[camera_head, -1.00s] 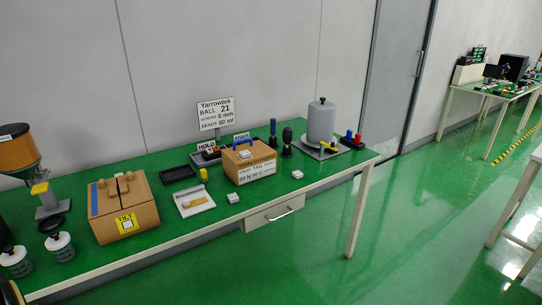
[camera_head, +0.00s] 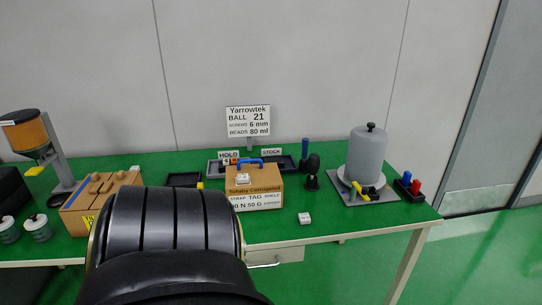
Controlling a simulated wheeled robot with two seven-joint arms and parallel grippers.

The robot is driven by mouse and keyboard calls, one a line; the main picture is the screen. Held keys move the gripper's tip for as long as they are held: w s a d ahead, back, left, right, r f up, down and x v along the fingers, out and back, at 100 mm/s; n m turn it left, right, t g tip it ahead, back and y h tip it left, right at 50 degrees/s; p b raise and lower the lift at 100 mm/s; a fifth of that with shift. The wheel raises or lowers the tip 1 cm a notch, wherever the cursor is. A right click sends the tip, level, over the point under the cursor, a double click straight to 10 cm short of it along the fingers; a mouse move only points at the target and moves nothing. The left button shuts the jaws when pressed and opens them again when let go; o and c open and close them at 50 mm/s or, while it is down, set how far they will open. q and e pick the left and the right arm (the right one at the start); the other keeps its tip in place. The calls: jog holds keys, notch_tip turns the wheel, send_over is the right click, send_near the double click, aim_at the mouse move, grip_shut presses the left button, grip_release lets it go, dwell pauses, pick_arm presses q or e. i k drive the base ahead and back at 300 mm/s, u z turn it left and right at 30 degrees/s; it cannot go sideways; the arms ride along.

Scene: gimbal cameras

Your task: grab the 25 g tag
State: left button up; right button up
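A small white block (camera_head: 305,218), which may be a tag, lies on the green table right of the cardboard box. A similar white block (camera_head: 243,180) sits at the box's top front edge. Any weight marking on them is too small to read, so I cannot tell which is 25 g. The cardboard box (camera_head: 268,187) has a blue handle and a label with the words STRAP, TAG and SHELF. A large black ribbed part, apparently my own arm, covers the lower left middle and hides part of the table. Neither gripper's fingers show.
A grey cylinder (camera_head: 366,155) on a plate stands right, beside red and blue pieces (camera_head: 411,187). Dark trays (camera_head: 283,163) and a Yarrowtek sign (camera_head: 248,121) stand behind the box. A carton (camera_head: 103,192), jars (camera_head: 38,228) and an orange hopper (camera_head: 25,131) are left. Table front right is clear.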

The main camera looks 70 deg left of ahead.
aim_at(243, 178)
jog(key=u, duration=0.8)
jog(key=i, duration=1)
jog(key=u, duration=1.35)
jog(key=i, duration=0.15)
